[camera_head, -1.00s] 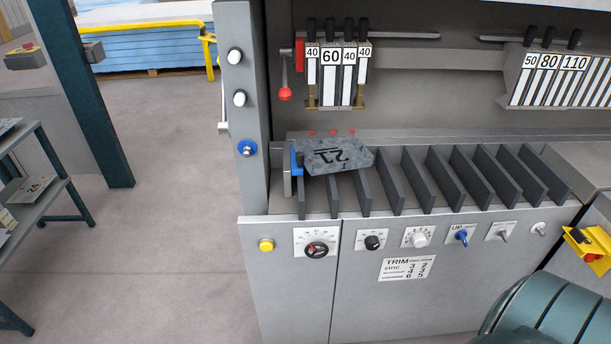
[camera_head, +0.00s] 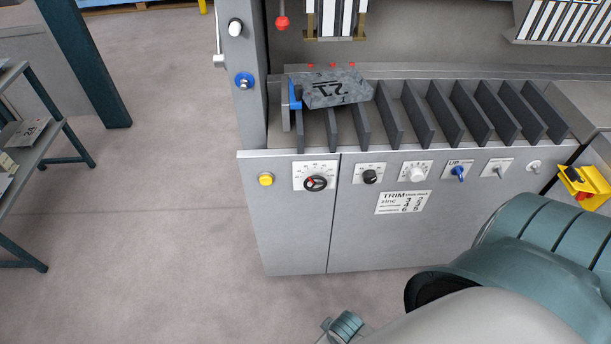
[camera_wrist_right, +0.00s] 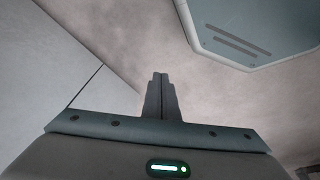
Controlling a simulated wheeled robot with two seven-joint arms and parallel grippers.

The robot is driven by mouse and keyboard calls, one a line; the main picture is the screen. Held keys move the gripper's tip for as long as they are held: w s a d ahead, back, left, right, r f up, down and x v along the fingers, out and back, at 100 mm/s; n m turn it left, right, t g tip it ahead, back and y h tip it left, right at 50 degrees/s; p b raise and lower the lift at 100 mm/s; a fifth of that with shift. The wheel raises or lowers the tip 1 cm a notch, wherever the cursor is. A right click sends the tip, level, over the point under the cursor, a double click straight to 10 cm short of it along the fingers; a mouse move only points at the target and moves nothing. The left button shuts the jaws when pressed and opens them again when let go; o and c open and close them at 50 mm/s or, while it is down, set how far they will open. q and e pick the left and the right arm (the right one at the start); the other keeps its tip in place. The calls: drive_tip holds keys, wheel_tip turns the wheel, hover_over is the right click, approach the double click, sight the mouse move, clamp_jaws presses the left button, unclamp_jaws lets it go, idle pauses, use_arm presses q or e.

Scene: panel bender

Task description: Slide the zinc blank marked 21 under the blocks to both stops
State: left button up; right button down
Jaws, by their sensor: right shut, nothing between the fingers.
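The grey mottled zinc blank marked 21 (camera_head: 350,97) lies on the slatted bars at the machine's left end, slightly askew, its number upside down. Its left edge is close to a blue stop (camera_head: 295,92); I cannot tell whether they touch. Its far edge is near a back ledge with a row of red dots (camera_head: 333,66). The white-striped blocks (camera_head: 336,18) hang above and behind it, cut off at the top. My right gripper (camera_wrist_right: 160,77) is shut and empty in the right wrist view, over the floor beside a grey panel, away from the blank. My left gripper is not seen.
The front panel carries a yellow button (camera_head: 265,179), dials, switches and a TRIM label (camera_head: 403,202). A yellow box with a red button (camera_head: 583,187) is at the right. A shelf rack (camera_head: 35,155) stands left. Floor between is clear. My right arm fills the lower right.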

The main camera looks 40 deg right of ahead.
drive_tip(key=w+d+r+t, duration=0.1)
drive_tip(key=w+r, duration=0.2)
drive_tip(key=r, duration=0.8)
drive_tip(key=w+d+r+t, duration=0.1)
drive_tip(key=w+r, duration=0.1)
drive_tip(key=r, duration=0.8)
drive_tip(key=w+d+r+n+t+h, duration=0.2)
drive_tip(key=w+d+r+n+t, duration=0.4)
drive_tip(key=w+r, duration=0.7)
drive_tip(key=w+d+r+n+t+h, duration=0.2)
drive_tip(key=w+d+r+n+t, duration=0.5)
drive_tip(key=w+d+r, duration=0.3)
drive_tip(key=w+r, duration=0.3)
drive_tip(key=shift+w+d+r, duration=0.2)
drive_tip(key=shift+d, duration=0.05)
drive_tip(key=shift+p+x, duration=1.7)
drive_tip(key=shift+x, duration=3.3)
drive_tip(key=shift+r, duration=0.1)
